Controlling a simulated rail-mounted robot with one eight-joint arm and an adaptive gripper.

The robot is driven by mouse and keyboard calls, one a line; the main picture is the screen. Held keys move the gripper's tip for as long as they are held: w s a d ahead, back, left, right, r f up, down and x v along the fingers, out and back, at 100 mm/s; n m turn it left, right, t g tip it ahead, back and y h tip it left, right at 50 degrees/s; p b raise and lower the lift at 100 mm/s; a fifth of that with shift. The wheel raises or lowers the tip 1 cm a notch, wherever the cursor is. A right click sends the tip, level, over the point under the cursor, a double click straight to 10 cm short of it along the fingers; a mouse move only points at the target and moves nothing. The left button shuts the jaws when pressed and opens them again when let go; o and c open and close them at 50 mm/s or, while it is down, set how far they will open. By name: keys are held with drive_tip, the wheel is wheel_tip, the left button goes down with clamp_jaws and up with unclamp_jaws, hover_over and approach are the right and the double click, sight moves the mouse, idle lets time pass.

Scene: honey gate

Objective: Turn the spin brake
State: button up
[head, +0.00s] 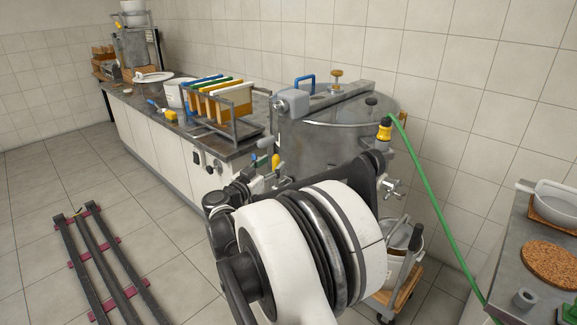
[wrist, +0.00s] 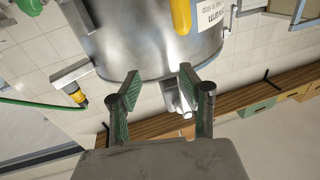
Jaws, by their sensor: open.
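The steel drum (head: 325,145) stands at the end of the counter. A yellow handle (head: 275,161) shows at its left side and may be the spin brake; the frames do not settle this. In the wrist view a yellow handle (wrist: 181,15) hangs against the drum wall (wrist: 150,45), beside a white printed label (wrist: 211,12). My gripper (wrist: 159,72) is open and empty, its green-padded fingers spread below the yellow handle in that picture and apart from it. My arm hides part of the drum in the head view.
A green hose (head: 440,205) runs from beside the drum to the right-hand table (head: 508,265). The left counter (head: 150,112) holds a rack of frames (head: 228,108). A wheeled stand (head: 400,290) is below the drum. Dark rails (head: 105,265) lie on the floor at left.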

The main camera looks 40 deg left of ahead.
approach(274, 164)
drive_tip(key=s, duration=0.2)
drive_tip(key=shift+n, duration=0.4)
drive_tip(key=w+b, duration=0.1)
drive_tip(key=w, duration=0.3)
drive_tip(key=w+a+b, duration=0.1)
drive_tip(key=w, duration=0.3)
drive_tip(key=w+b, duration=0.1)
drive_tip(key=w, duration=0.4)
drive_tip(key=shift+w+a+r, duration=0.1)
drive_tip(key=shift+a, duration=0.05)
clamp_jaws()
